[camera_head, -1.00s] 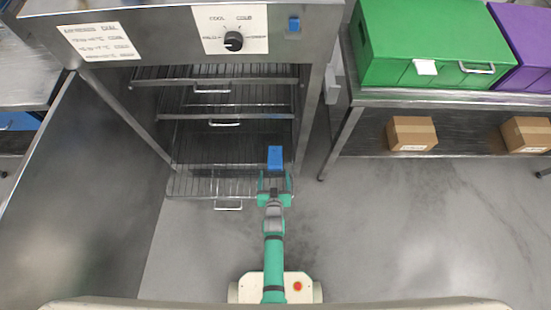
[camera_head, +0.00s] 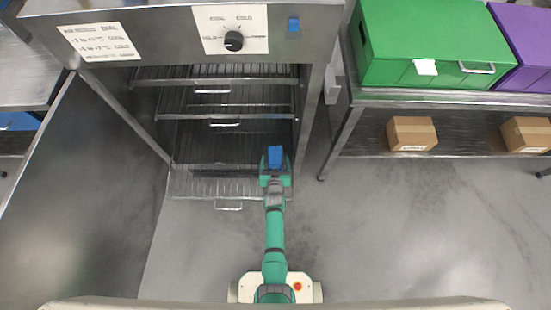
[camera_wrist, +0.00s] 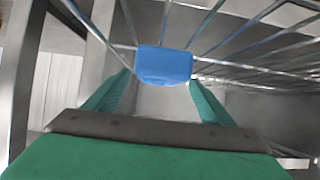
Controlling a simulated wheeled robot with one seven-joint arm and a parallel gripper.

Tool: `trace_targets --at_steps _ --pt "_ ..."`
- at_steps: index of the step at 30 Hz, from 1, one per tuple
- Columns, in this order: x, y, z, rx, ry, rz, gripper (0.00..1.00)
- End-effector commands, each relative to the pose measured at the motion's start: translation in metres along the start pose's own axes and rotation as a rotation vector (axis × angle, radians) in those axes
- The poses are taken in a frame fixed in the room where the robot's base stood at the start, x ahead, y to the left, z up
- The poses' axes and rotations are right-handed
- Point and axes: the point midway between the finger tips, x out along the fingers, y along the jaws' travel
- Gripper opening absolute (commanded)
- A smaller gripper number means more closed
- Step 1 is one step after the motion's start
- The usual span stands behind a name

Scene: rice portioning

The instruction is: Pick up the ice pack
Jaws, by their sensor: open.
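The ice pack (camera_head: 275,153) is a small blue block at the right side of the lowest pulled-out wire rack (camera_head: 215,187) of the open cabinet. In the wrist view the blue ice pack (camera_wrist: 164,65) lies ahead, between the far ends of the two green fingers. My gripper (camera_head: 275,163) is open, with its fingers on either side of the near part of the pack. I cannot tell whether the fingers touch it. The gripper also shows in the wrist view (camera_wrist: 160,92).
The cabinet's open door (camera_head: 80,190) stands to the left. More wire racks (camera_head: 225,108) are above the low one. A steel table (camera_head: 450,98) at the right bears a green box (camera_head: 420,40) and a purple box (camera_head: 522,40). The floor at the right is clear.

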Motion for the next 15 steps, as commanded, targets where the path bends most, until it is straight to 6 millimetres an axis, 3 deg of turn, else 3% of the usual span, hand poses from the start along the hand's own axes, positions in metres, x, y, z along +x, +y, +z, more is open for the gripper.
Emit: trace_targets --at_steps 6,15 --pt "0.023 0.001 -0.001 0.0 0.0 0.0 0.77" --pt "0.028 -0.001 0.0 0.0 0.0 -0.002 0.77"
